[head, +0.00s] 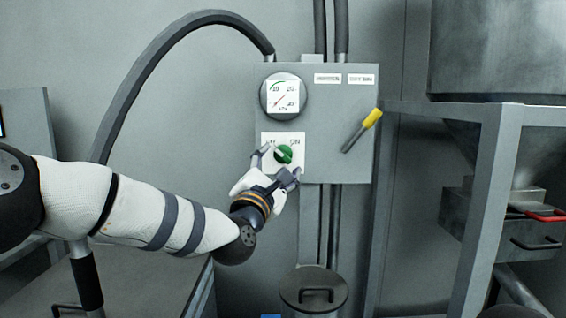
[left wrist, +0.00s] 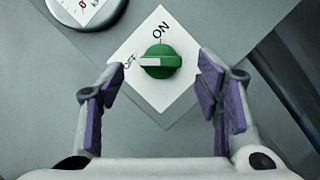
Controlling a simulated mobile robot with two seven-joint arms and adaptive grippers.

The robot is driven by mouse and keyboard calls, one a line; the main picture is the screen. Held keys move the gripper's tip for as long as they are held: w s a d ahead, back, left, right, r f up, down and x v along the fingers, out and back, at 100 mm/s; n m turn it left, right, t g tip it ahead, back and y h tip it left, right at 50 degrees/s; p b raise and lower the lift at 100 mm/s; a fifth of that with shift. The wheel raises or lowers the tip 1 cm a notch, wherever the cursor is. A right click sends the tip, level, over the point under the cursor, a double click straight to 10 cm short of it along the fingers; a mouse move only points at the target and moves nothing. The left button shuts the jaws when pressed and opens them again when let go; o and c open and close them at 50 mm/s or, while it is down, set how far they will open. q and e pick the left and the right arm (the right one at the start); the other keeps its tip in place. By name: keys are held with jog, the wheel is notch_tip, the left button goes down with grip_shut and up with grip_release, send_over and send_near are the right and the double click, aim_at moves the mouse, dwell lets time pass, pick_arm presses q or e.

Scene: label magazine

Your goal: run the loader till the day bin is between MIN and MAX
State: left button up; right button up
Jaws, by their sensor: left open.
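A green rotary knob (head: 284,154) with a pale bar sits on a white plate (head: 298,138) marked OFF and ON, on a grey wall box (head: 340,110). The knob also shows in the left wrist view (left wrist: 161,61), its bar pointing towards the OFF mark. My left gripper (head: 279,160) is open, its fingers either side of the knob in the head view. In the left wrist view, the fingers (left wrist: 168,90) stand apart with the knob between and beyond them; contact cannot be told. No bin with MIN and MAX marks can be made out. My right gripper is not in view.
A round gauge (head: 283,96) with a red needle is above the knob. A yellow-handled lever (head: 362,130) is on the box's right. A hopper (head: 495,50), metal frame (head: 484,200) and red handle (head: 545,215) stand right. A lidded canister (head: 313,288) is below.

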aim_at(282, 157)
pick_arm(q)
jog(key=x, duration=0.2)
jog(key=shift+w+d+f, duration=0.1)
jog(key=shift+w+f, duration=0.1)
jog(key=shift+w, duration=0.2)
jog(key=shift+w+d+r, duration=0.15)
jog(key=shift+w+r, duration=0.2)
jog(key=shift+w, duration=0.05)
jog(key=c, duration=1.2)
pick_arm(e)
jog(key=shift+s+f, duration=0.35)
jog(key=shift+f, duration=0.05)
